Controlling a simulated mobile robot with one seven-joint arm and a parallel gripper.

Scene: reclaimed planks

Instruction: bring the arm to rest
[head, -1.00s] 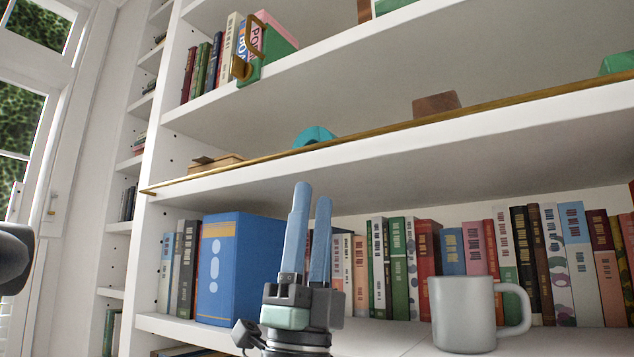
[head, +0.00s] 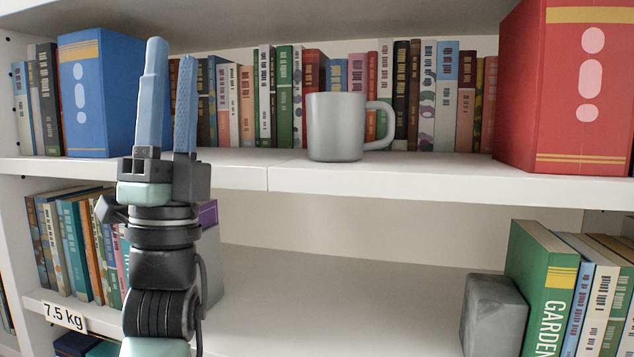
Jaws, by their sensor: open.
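My gripper (head: 169,98) points upward at the left of the head view, with its two blue fingers apart and nothing between them. It is in front of the shelves, overlapping the right part of a large blue book (head: 88,95) in the picture. My arm runs down from it to the bottom edge of the view and hides part of the lower shelf.
A grey mug (head: 336,127) stands on the upper shelf (head: 400,177), with a row of books behind it. A large red book (head: 563,90) stands at right. The lower shelf's middle is clear.

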